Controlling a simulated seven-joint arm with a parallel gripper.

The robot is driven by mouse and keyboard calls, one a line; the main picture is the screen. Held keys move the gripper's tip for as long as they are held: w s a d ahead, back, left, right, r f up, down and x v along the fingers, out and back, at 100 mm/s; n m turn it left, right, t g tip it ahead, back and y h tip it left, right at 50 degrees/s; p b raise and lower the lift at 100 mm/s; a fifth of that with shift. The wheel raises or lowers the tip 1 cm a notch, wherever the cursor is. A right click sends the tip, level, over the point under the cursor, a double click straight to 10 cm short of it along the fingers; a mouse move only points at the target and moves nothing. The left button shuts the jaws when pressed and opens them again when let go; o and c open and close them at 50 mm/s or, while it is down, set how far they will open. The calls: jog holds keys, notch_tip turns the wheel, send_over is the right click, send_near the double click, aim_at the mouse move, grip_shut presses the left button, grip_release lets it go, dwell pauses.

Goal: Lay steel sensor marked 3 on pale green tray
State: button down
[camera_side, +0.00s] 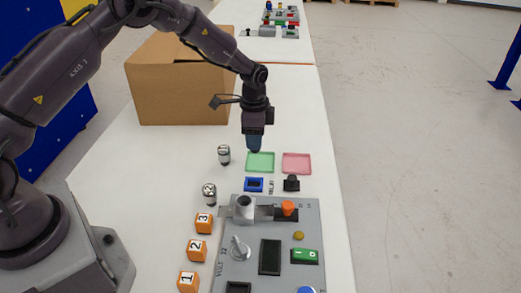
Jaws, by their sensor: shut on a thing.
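My gripper (254,144) points down with its blue fingertips just above the back edge of the pale green tray (261,168). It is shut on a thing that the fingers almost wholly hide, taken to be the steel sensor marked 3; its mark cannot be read. The tray lies flat on the white table, and its visible floor looks empty. Two other small steel sensors stand upright to the left, one beside the tray (223,153) and one nearer the front (209,195). Their marks are too small to read.
A pink tray (297,170) lies right of the green one. A blue-framed device (254,185) and a black part (291,183) sit in front. Orange numbered blocks (204,223) stand left of a grey panel (282,237). A cardboard box (175,85) stands behind.

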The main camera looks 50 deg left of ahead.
jog(key=shift+w+a+f, duration=0.1)
jog(key=shift+w+f, duration=0.8)
jog(key=shift+f, duration=0.15)
jog(key=shift+w+f, duration=0.2)
jog(key=shift+f, duration=1.5)
jog(key=shift+f, duration=0.15)
jog(key=c, duration=0.7)
grip_release()
jog(key=shift+c, duration=0.2)
